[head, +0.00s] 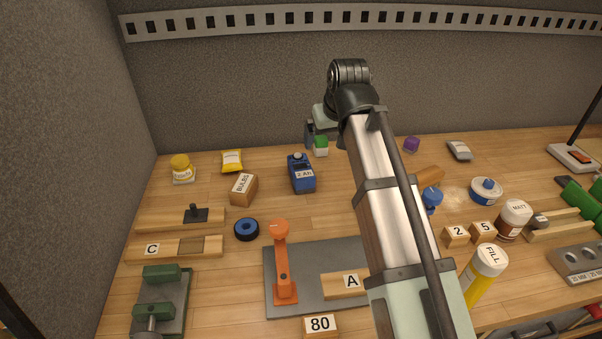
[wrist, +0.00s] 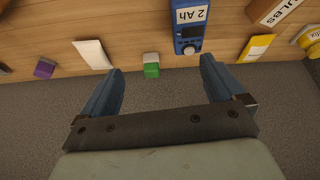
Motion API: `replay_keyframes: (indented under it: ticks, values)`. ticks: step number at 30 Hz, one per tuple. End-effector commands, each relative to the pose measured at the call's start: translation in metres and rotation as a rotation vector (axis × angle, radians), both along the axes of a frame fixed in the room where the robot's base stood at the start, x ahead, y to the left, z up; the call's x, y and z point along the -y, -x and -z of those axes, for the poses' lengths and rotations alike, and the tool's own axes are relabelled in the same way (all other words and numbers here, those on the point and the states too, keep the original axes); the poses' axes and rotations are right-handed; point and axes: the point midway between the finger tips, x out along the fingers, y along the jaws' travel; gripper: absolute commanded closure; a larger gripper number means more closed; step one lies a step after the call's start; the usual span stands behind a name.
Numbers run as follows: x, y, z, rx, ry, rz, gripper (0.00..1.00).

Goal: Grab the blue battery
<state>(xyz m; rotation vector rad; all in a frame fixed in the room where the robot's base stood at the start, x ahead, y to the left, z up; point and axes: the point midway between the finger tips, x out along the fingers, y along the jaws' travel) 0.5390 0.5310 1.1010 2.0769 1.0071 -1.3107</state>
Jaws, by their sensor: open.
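The blue battery (head: 301,177), a block with a white "2 Ah" label and a round grey knob on top, stands on the wooden bench left of my arm. It also shows at the top of the wrist view (wrist: 187,32), cut off by the frame edge. My gripper (wrist: 160,68) is open and empty, its two blue-grey fingers spread apart. The battery lies beyond the right finger's tip in the wrist view, not between the fingers. In the head view my arm hides much of the gripper; one finger shows behind the battery, near the green-and-white block.
The green-and-white block (wrist: 151,66) appears between the fingertips in the wrist view. A BULBS box (head: 243,188) and a yellow packet (head: 232,161) stand left of the battery. An orange clamp (head: 281,262) stands nearer the front. A grey wall (head: 250,90) rises behind the bench.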

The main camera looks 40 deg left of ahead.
Motion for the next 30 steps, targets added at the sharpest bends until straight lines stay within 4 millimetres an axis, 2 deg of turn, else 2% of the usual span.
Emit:
replay_keyframes:
  ticks: [1,3,8,21,30]
  values:
    - [-0.012,0.011,0.002,-0.006,0.002,-0.025,0.05]
    - [-0.021,0.021,0.003,-0.013,0.004,-0.047,0.05]
    - [-0.032,0.031,0.007,-0.021,0.007,-0.07,0.05]
    - [-0.053,0.019,0.062,-0.023,0.009,-0.071,0.05]
    - [-0.061,0.013,0.083,-0.021,0.007,-0.071,0.05]
